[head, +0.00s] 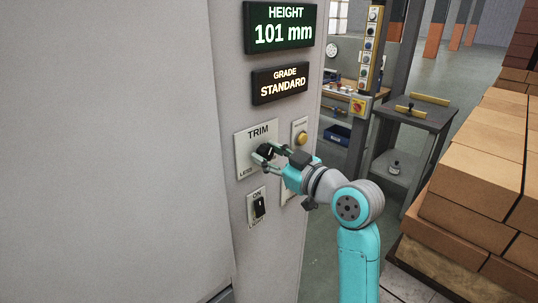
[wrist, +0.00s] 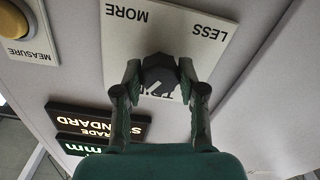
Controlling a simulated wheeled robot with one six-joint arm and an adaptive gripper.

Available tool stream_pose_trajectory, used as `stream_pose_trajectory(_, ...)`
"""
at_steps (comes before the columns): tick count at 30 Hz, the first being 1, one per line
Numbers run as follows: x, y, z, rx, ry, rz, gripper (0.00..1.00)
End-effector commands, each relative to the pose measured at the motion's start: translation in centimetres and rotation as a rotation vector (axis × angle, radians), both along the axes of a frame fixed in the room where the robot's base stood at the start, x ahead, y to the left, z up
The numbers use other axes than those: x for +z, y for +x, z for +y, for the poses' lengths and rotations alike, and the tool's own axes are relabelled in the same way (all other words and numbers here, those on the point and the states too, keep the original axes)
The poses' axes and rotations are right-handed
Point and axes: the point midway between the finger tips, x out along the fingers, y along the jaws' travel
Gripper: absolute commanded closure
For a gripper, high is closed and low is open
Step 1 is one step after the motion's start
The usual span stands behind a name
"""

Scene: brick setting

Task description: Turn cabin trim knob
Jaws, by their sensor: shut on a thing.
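The trim knob (head: 265,151) is black and sits on a white plate labelled TRIM (head: 243,166) on the grey cabin panel. In the wrist view the knob (wrist: 159,70) is dark and faceted with a pale pointer mark, between LESS and MORE on the upside-down plate (wrist: 205,22). My gripper (head: 268,153) is shut on the knob, one finger on each side. In the wrist view my gripper (wrist: 160,78) covers part of the plate's lettering.
A yellow MEASURE button (head: 302,138) is right of the plate, and a black ON switch (head: 259,207) is below. Displays above read HEIGHT 101 mm (head: 281,27) and GRADE STANDARD (head: 283,83). Stacked bricks (head: 480,160) and a grey side table (head: 415,118) stand to the right.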

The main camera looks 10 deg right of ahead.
Motion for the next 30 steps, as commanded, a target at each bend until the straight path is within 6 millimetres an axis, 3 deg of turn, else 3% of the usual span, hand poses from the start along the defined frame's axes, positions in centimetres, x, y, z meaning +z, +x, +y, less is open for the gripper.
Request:
stream_pose_trajectory(9,-0.1,0.0,0.0,-0.001,-0.001,0.002,0.95)
stream_pose_trajectory(10,-0.1,0.0,0.0,-0.001,-0.001,0.002,0.57)
stream_pose_trajectory(13,-0.1,0.0,0.0,-0.001,-0.001,0.002,0.35)
stream_pose_trajectory(23,0.0,-0.1,-0.1,0.0,0.0,0.001,0.35)
stream_pose_trajectory(30,0.0,-2.5,-1.6,-0.003,-0.001,0.0,0.35)
